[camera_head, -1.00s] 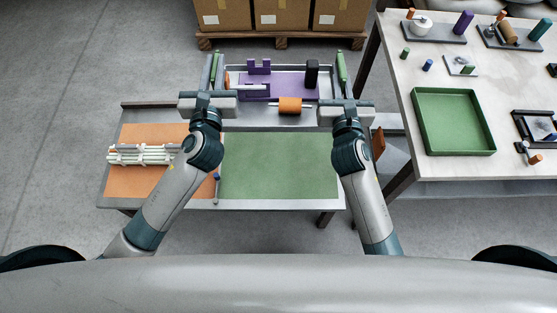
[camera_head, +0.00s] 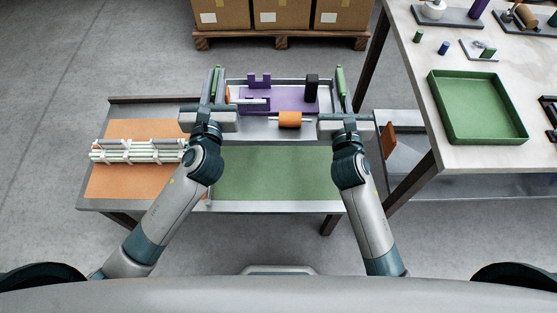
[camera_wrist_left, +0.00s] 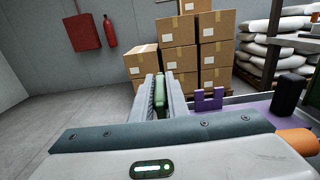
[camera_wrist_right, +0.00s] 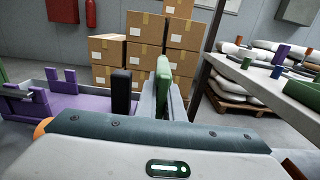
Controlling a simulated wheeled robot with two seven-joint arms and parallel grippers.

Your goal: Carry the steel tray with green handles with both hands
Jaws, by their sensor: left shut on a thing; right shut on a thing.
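The steel tray (camera_head: 262,130) is in the head view, in front of my two arms and over the far side of the low table. It holds a purple fixture (camera_head: 285,98), a black block (camera_head: 311,88) and an orange cylinder (camera_head: 290,119) on a thin rod. My left gripper (camera_head: 212,92) is shut on the left green handle (camera_wrist_left: 159,92), which shows between its fingers in the left wrist view. My right gripper (camera_head: 342,92) is shut on the right green handle (camera_wrist_right: 163,82). The tray's underside is hidden, so I cannot tell its height above the table.
The low table has an orange mat (camera_head: 115,180) with a white rod rack (camera_head: 135,150), and a green mat (camera_head: 275,175). A higher table at right carries a green bin (camera_head: 478,108). Boxes (camera_head: 282,14) stand on a pallet behind. Grey floor is open at left.

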